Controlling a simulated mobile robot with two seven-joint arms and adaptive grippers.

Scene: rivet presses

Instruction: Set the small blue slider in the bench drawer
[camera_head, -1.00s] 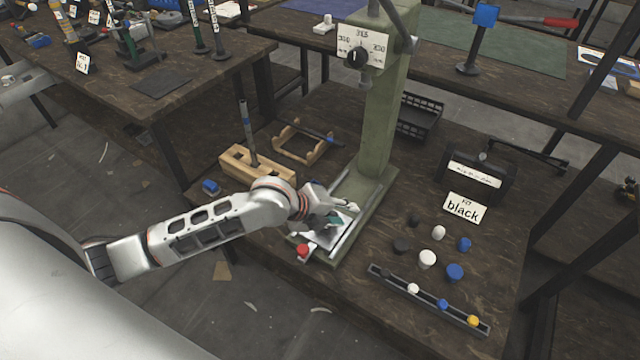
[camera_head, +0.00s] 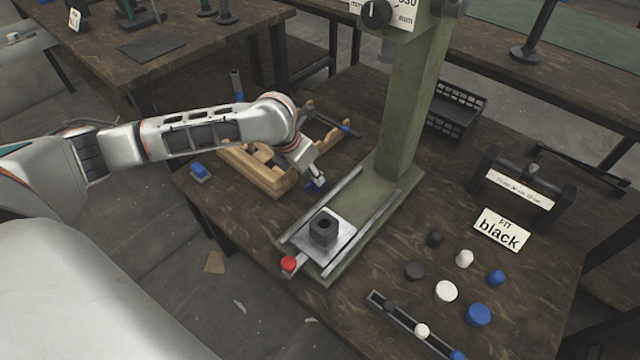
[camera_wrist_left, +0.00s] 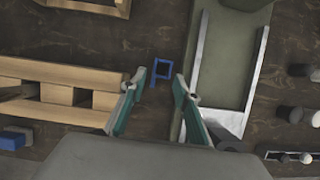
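A small blue square ring, which looks like the slider, lies by the wooden block and shows in the wrist view (camera_wrist_left: 163,70); in the head view it is partly hidden at my left gripper (camera_head: 316,178). That gripper has its teal fingers apart, with the ring between and just beyond the tips, not visibly gripped. A metal plate (camera_head: 342,252) with a red knob (camera_head: 289,264) sits between the press rails and looks like the drawer. A black hollow block (camera_head: 323,229) stands upright on it. My right gripper is out of view.
The green press column (camera_head: 408,100) rises behind the rails. A slotted wooden block (camera_head: 265,178) and a small blue block (camera_head: 200,172) lie left of the press. Several black, white and blue caps, a black rail (camera_head: 405,325) and a "black" sign (camera_head: 502,231) occupy the right side.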

